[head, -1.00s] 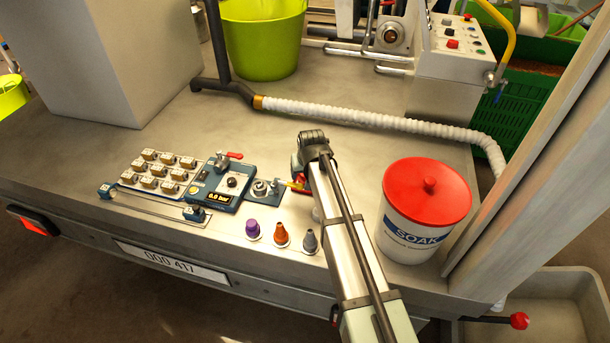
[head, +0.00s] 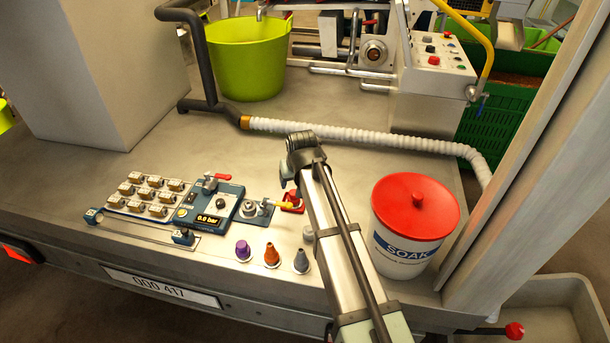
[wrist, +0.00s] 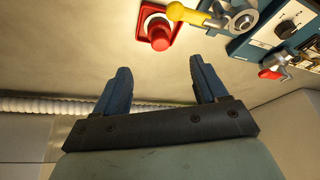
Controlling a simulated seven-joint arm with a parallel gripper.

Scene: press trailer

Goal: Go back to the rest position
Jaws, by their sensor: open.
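My gripper (wrist: 161,64) is open and empty in the wrist view, its two blue fingers well apart. Past the fingertips, the wrist view shows a red button on a red square base (wrist: 159,32) and a yellow-handled valve (wrist: 190,14). The fingers look clear of both. In the head view the red base (head: 292,201) sits just left of my arm, beside the yellow handle (head: 270,205).
A white SOAK tub (head: 405,245) with a red lid stands right of my arm. Purple, orange and grey nozzles (head: 272,255) stand left of it. A blue pressure panel (head: 214,203) lies farther left. A white hose (head: 350,136) crosses behind; a green bucket (head: 245,65) stands at the back.

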